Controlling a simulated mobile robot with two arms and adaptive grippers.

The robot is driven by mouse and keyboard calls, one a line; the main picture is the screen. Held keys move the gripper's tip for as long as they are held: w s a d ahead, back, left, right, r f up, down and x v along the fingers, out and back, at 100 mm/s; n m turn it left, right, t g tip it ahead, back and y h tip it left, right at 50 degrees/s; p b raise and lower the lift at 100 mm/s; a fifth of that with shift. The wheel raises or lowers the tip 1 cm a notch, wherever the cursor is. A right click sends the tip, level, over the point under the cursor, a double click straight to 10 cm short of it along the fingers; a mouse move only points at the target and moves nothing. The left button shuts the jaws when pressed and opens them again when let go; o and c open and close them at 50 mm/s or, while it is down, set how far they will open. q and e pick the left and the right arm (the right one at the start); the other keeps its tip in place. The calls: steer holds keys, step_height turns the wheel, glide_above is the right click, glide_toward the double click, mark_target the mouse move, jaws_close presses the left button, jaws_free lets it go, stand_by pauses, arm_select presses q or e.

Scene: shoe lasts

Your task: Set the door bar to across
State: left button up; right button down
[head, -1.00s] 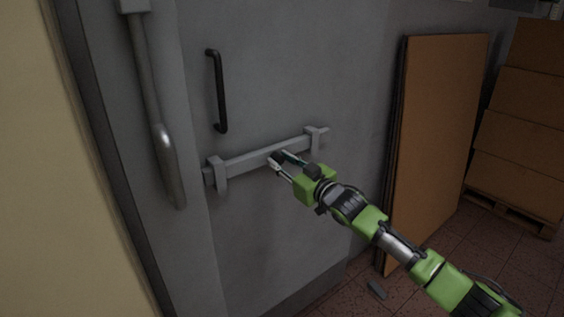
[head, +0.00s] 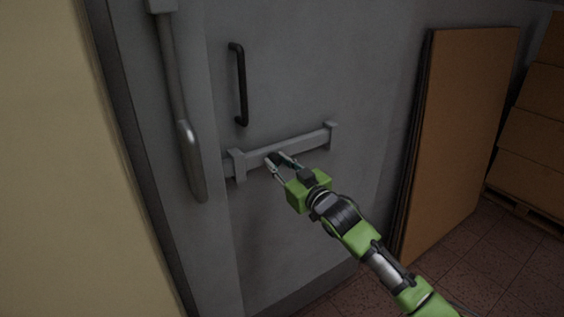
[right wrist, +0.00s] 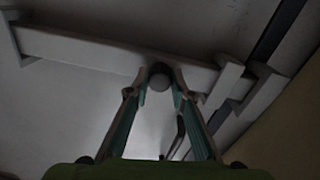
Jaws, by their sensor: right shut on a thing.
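The door bar (head: 285,151) is a pale grey bar lying nearly level across the grey door, through two brackets (head: 237,165). Its right end is at the right bracket; its left end shows past the left bracket, by the door's left edge. In the right wrist view the bar (right wrist: 110,52) runs through a bracket (right wrist: 230,82) towards a second grey piece (right wrist: 264,88) by the dark door gap. Whether its end sits inside that piece I cannot tell. My right gripper (head: 273,160) is shut on the bar's dark round knob (right wrist: 160,75). My left gripper is not in view.
A black handle (head: 240,85) is fixed on the door above the bar. A long metal lever (head: 188,150) hangs on the frame at left. A brown panel (head: 460,130) leans on the wall at right, with stacked boxes (head: 535,150) beyond.

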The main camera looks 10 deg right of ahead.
steer(key=c, duration=1.9)
jaws_free()
steer(key=shift+s+a, duration=0.1)
steer(key=shift+a, duration=0.15)
steer(key=shift+o, duration=0.6)
steer(key=shift+a, duration=0.1)
steer(key=shift+s+d+f, duration=0.1)
steer(key=shift+s+d, duration=0.2)
steer(key=shift+s, duration=0.1)
steer(key=v, duration=1.1)
